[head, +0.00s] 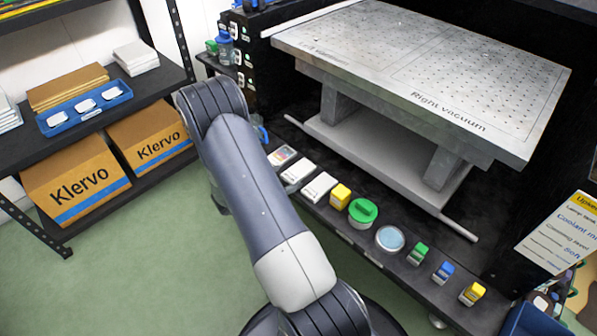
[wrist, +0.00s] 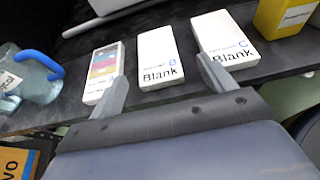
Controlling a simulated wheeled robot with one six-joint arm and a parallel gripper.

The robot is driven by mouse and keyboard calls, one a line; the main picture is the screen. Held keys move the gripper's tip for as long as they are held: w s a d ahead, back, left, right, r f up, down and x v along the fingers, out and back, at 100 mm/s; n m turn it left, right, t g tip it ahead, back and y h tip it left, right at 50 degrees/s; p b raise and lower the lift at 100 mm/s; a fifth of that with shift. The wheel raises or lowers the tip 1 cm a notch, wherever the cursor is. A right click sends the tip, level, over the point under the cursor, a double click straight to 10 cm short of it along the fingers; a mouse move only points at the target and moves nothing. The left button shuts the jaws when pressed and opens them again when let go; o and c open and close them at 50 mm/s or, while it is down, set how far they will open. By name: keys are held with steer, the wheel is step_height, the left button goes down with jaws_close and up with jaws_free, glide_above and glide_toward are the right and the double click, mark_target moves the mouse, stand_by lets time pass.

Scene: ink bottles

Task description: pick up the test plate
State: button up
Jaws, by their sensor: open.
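The plate with printed colour patches (wrist: 103,71), which seems to be the test plate, lies on the dark shelf ledge in the wrist view. In the head view it is the leftmost flat plate (head: 281,156), just right of my arm. Two white plates lie to its right: Blank B (wrist: 160,58) and Blank C (wrist: 224,38). My gripper (wrist: 163,79) is open and empty in the wrist view. Its left fingertip overlaps the colour plate's lower right in the picture, its right fingertip Blank C; I cannot tell touch. The head view hides my gripper behind the arm.
A clear jug with a blue handle (wrist: 36,78) stands left of the colour plate. Further right along the ledge are a yellow bottle (head: 340,196), a green-lidded pot (head: 362,213), a blue round dish (head: 390,239) and small bottles. A metal table (head: 430,70) overhangs behind.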

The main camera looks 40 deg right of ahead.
mark_target(297, 172)
steer(key=b+x, duration=0.1)
steer(key=x, duration=0.4)
steer(key=shift+w+r, duration=0.1)
steer(key=shift+w, duration=0.1)
steer(key=shift+c, duration=0.6)
steer(key=c, duration=1)
